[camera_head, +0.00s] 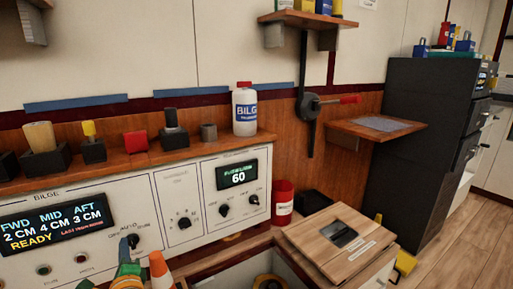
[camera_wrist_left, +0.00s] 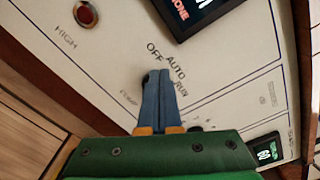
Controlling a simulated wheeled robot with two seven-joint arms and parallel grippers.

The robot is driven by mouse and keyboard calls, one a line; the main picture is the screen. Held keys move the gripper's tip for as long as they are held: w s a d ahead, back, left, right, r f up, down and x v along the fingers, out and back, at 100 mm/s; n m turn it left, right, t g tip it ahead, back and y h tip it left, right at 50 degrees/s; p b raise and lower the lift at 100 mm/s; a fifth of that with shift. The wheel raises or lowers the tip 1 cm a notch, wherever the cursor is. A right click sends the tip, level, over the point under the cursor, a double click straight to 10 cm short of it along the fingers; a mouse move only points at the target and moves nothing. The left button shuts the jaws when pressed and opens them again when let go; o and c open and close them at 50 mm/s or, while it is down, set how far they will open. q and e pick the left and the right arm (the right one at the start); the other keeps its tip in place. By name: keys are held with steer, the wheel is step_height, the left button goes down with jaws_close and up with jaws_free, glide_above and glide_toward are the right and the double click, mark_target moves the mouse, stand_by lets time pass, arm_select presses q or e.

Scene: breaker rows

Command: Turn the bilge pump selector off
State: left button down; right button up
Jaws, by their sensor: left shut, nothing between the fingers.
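The bilge pump selector is a dark knob (camera_head: 134,241) on the white BILGE panel (camera_head: 180,262), right of a display reading FWD 2 CM, MID 4 CM, AFT 3 CM and READY. Labels OFF and AUTO stand above it. My left gripper (camera_head: 124,243), with blue fingers and a green body, is at the knob's left side in the head view. In the left wrist view its shut fingers (camera_wrist_left: 156,74) cover most of the knob; a dark bit of it (camera_wrist_left: 145,80) shows beside them. I cannot tell contact or where the pointer stands. My right gripper is not in view.
Other knobs (camera_head: 184,223) sit to the right, by a display reading 60. A wooden shelf (camera_head: 225,147) above carries a white BILGE bottle (camera_head: 245,108) and several small blocks. An orange cone (camera_head: 160,271) stands near my gripper. A red canister (camera_head: 283,202) stands right.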

arm_select(q)
steer(key=shift+w+a, duration=0.35)
steer(key=shift+w, duration=0.2)
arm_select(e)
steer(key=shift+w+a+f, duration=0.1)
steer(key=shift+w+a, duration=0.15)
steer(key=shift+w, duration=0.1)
arm_select(q)
steer(key=shift+w+d+f+b, duration=0.15)
steer(key=shift+d+f+b, duration=0.25)
steer(key=shift+b, duration=0.35)
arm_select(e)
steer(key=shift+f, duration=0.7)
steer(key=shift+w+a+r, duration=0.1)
arm_select(q)
steer(key=shift+a, duration=0.1)
steer(key=shift+s+a+f+b, duration=0.2)
steer(key=shift+a+f+b, duration=0.2)
steer(key=shift+f, duration=0.3)
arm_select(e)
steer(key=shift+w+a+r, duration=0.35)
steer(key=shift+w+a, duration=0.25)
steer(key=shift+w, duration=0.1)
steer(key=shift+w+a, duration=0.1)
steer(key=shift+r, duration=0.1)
